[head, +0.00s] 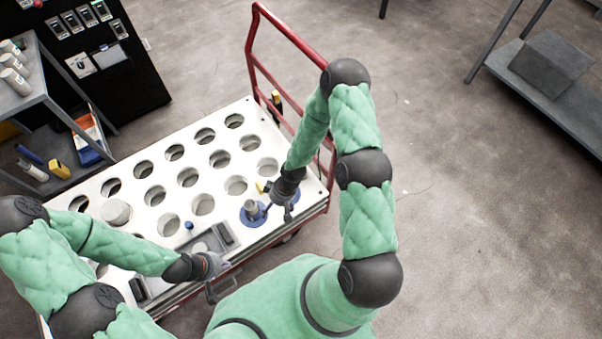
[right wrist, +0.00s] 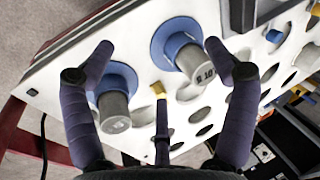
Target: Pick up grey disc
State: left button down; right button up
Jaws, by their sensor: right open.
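A pale grey disc-like piece (head: 116,212) sits at a hole of the white cart top (head: 205,120), left of the middle in the head view. Two grey cylinders with round blue bases, one marked "S 10" (right wrist: 197,64) and a plain one (right wrist: 115,112), stand on the cart top in the right wrist view. One cylinder (head: 251,207) shows in the head view; my right arm partly hides the other. My right gripper (head: 288,208) is open and empty above them; its fingers (right wrist: 160,48) spread around the pair. My left gripper (head: 212,266) is over the cart's near edge; its jaws are unclear.
The cart top has several round holes and a grey tray (head: 208,244) at its near edge. A small yellow part (right wrist: 158,89) lies near the cylinders. A red handle frame (head: 290,40) rises at the far right end. A shelf (head: 35,95) stands at left.

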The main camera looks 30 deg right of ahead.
jog(key=w+d+n, duration=0.1)
jog(key=w+d, duration=0.2)
jog(key=w+d+f+n+h, duration=0.1)
jog(key=w+d+n, duration=0.1)
jog(key=w+d, duration=0.1)
jog(key=w+d+f+n, duration=0.1)
jog(key=w+d, duration=0.2)
jog(key=d, duration=0.1)
jog(key=shift+d+h, duration=0.1)
jog(key=shift+h, duration=0.3)
jog(key=w+d+n+h, duration=0.2)
jog(key=w+d+n, duration=0.15)
jog(key=d, duration=0.55)
jog(key=shift+m, duration=0.25)
jog(key=f, duration=0.1)
jog(key=f+b, duration=0.1)
jog(key=f, duration=0.1)
jog(key=w+f, duration=0.1)
jog(key=f, duration=0.1)
jog(key=shift+a+f+b, duration=0.15)
jog(key=shift+f+b, duration=0.6)
jog(key=shift+f, duration=0.6)
jog(key=shift+a+f+b, duration=0.1)
jog(key=shift+f+b, duration=0.65)
jog(key=shift+f, duration=0.6)
jog(key=shift+r, duration=0.1)
jog(key=c, duration=1.4)
